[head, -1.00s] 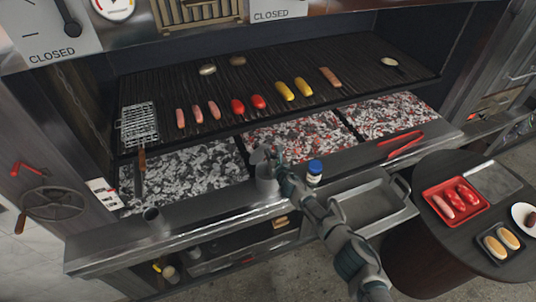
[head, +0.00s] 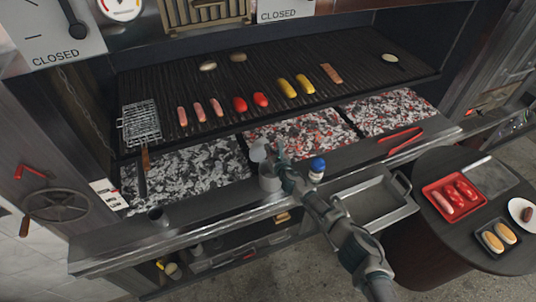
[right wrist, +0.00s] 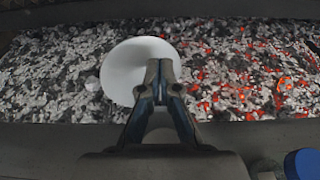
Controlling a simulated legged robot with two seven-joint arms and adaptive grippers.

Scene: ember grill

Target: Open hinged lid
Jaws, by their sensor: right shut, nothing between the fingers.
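A small grey metal pot (head: 269,180) stands on the front ledge of the grill. Its round pale lid (head: 259,150) is tilted up off the mouth, on the far side of the pot. In the right wrist view the lid (right wrist: 128,72) shows as a light disc just beyond my fingertips. My right gripper (head: 280,152) is shut and empty, just above and beside the pot. In the right wrist view its fingertips (right wrist: 160,72) overlap the lid's right part; I cannot tell whether they touch. My left gripper is not in view.
A jar with a blue cap (head: 317,167) stands close to the right of my gripper. A metal tray (head: 368,201) and red tongs (head: 400,140) lie further right. Coal beds (head: 190,172) lie behind the ledge, below the grate (head: 320,110) with several sausages.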

